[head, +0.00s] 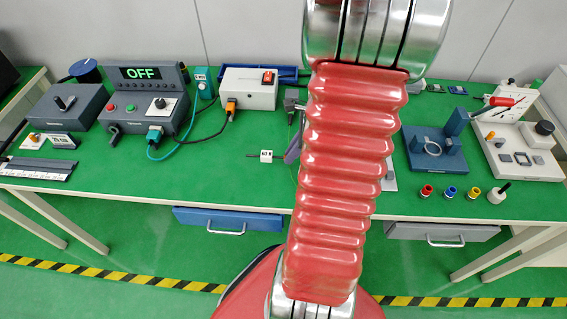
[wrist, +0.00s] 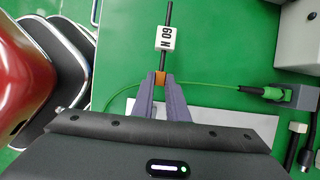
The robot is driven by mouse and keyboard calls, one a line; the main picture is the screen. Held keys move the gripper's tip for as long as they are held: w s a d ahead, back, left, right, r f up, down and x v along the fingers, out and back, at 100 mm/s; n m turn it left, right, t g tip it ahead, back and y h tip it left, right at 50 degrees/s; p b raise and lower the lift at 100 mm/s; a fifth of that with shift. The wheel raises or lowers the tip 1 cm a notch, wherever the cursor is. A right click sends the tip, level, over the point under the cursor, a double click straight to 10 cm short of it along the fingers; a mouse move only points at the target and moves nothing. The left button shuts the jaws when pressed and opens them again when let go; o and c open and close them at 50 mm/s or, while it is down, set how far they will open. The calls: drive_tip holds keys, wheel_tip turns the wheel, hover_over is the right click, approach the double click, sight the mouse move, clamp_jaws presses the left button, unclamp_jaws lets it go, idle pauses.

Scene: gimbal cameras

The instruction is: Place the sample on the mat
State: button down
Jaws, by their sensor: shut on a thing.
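My gripper (wrist: 159,82) has purple fingers, shut on a small orange piece (wrist: 160,77). The orange piece is in line with a black rod that carries a white block marked 60 N (wrist: 165,38). I cannot tell whether this is the sample. In the head view the 60 N block (head: 266,156) lies just left of my gripper (head: 292,151), most of which is hidden behind my red arm. A pale flat sheet (wrist: 225,121) lies beneath the fingers in the wrist view; its edge shows right of my arm (head: 391,179). I cannot tell whether it is the mat.
A thin green cable with a green plug (wrist: 268,92) crosses behind the fingertips. A control box reading OFF (head: 145,100) and a white box (head: 249,90) stand on the left. A blue fixture (head: 434,146) and several small coloured pieces stand on the right.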

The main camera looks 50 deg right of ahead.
drive_tip(key=shift+f, duration=0.55)
drive_tip(key=shift+f, duration=1.85)
drive_tip(key=shift+f, duration=0.1)
drive_tip(key=c, duration=1.7)
unclamp_jaws()
drive_tip(key=shift+c, duration=0.2)
drive_tip(key=v, duration=1.2)
